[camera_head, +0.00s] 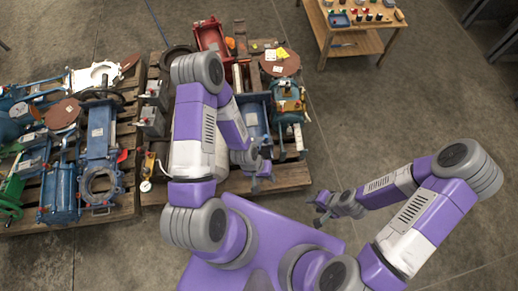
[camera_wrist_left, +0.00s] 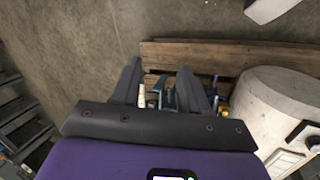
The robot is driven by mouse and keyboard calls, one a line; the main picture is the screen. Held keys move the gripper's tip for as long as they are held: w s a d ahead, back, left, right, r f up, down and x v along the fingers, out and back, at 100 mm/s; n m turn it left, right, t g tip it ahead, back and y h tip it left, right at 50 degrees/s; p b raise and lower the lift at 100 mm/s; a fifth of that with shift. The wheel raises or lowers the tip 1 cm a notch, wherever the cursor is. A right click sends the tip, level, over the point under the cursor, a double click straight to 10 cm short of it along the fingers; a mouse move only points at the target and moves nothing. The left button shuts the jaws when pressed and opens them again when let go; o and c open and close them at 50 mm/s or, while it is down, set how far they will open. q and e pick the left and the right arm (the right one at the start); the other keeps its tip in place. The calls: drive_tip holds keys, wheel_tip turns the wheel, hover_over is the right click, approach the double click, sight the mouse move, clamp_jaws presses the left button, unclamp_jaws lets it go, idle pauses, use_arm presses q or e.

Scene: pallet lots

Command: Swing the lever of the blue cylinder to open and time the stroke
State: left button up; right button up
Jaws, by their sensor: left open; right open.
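A blue cylinder (camera_head: 254,122) lies on the right pallet in the head view, beside my left arm, which hides part of it. I cannot make out its lever. My left gripper (camera_head: 258,180) is over the near edge of that pallet, close to the cylinder's near end, and is open. In the left wrist view the fingers of my left gripper (camera_wrist_left: 162,85) stand apart. Small blue and yellow parts (camera_wrist_left: 168,100) show between and beyond them; whether they touch cannot be told. My right gripper (camera_head: 322,208) is open and empty over bare floor, right of the pallet.
The right pallet (camera_head: 290,178) also carries a red valve body (camera_head: 211,35) and a teal unit (camera_head: 289,100) with yellow tags. The left pallet (camera_head: 110,212) is crowded with blue and green parts. A wooden table (camera_head: 337,50) stands at the back right. Floor between is clear.

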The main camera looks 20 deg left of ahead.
use_arm(q)
drive_tip(key=w+a+f+n+y, duration=0.1)
drive_tip(key=w+a+f+n, duration=0.1)
drive_tip(key=w+a+f, duration=0.5)
drive_tip(key=w+a+f+n+y, duration=0.1)
drive_tip(key=w+a+f, duration=0.2)
drive_tip(key=w+a, duration=0.5)
drive_tip(key=shift+t, duration=0.3)
drive_tip(key=f, duration=0.2)
drive_tip(key=s+f+b, duration=0.1)
drive_tip(key=f, duration=0.4)
drive_tip(key=shift+s+a+b, duration=0.15)
drive_tip(key=shift+a+b, duration=0.05)
drive_tip(key=shift+b, duration=0.1)
clamp_jaws()
